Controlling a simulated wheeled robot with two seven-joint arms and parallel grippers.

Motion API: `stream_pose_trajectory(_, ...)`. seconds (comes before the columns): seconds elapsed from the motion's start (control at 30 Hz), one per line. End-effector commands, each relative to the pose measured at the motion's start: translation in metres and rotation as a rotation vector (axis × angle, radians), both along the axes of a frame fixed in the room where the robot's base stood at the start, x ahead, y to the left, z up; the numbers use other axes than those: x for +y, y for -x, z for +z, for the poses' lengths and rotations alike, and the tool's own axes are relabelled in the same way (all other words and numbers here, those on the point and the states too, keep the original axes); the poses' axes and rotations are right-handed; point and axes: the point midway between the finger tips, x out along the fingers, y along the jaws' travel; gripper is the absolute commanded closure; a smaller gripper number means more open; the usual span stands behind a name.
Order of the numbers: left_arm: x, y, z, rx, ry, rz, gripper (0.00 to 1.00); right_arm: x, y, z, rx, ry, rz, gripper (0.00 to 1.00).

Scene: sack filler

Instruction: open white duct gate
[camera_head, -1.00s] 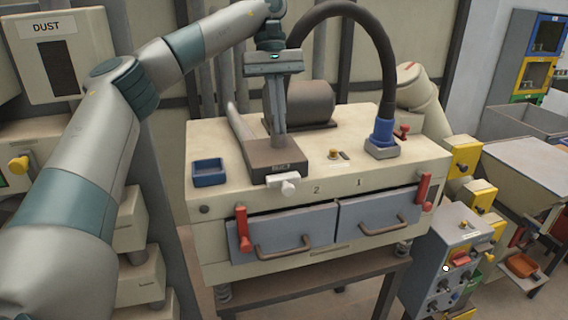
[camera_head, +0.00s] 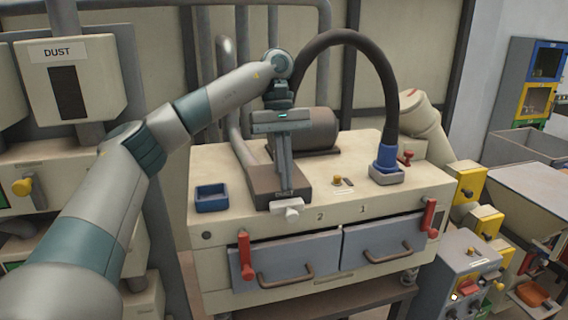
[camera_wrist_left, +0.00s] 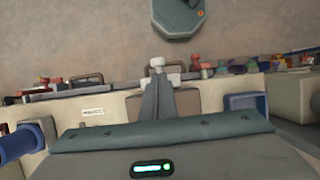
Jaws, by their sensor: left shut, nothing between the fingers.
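The white duct gate handle (camera_head: 292,209) is a small white T-shaped piece at the front end of a low brown duct (camera_head: 262,183) on top of the cream machine. It also shows in the left wrist view (camera_wrist_left: 157,64), just beyond the fingertips. My left gripper (camera_head: 289,192) points down over the duct's front end, its fingers shut and empty. Its tips are right behind the handle; I cannot tell whether they touch it. The fingers (camera_wrist_left: 158,98) hide part of the duct. My right gripper is not in view.
A blue tray (camera_head: 211,198) sits left of the duct. A black hose rises from a blue fitting (camera_head: 386,160) on the right. Two grey drawers with red levers (camera_head: 246,256) are on the machine's front. A dark motor (camera_head: 308,130) stands behind the duct.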

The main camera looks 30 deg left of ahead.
Motion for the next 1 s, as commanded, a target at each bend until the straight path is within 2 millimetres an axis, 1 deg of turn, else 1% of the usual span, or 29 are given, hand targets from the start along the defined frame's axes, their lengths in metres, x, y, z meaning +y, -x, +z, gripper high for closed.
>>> stream_pose_trajectory(0.03, -0.001, 0.002, -0.006, 0.001, 0.0, -0.001, 1.0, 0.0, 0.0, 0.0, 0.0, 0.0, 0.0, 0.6)
stream_pose_trajectory(0.33, -0.008, 0.008, -0.027, 0.0, 0.0, 0.001, 1.0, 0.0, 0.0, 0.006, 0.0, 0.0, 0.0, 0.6)
stream_pose_trajectory(0.77, -0.009, 0.008, -0.031, 0.0, 0.0, 0.001, 1.0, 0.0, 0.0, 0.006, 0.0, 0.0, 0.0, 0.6)
stream_pose_trajectory(0.87, -0.012, 0.01, -0.033, -0.001, 0.001, -0.001, 1.0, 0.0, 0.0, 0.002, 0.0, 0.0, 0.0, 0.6)
stream_pose_trajectory(1.0, -0.02, 0.017, -0.036, 0.0, 0.002, -0.004, 1.0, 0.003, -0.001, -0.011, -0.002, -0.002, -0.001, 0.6)
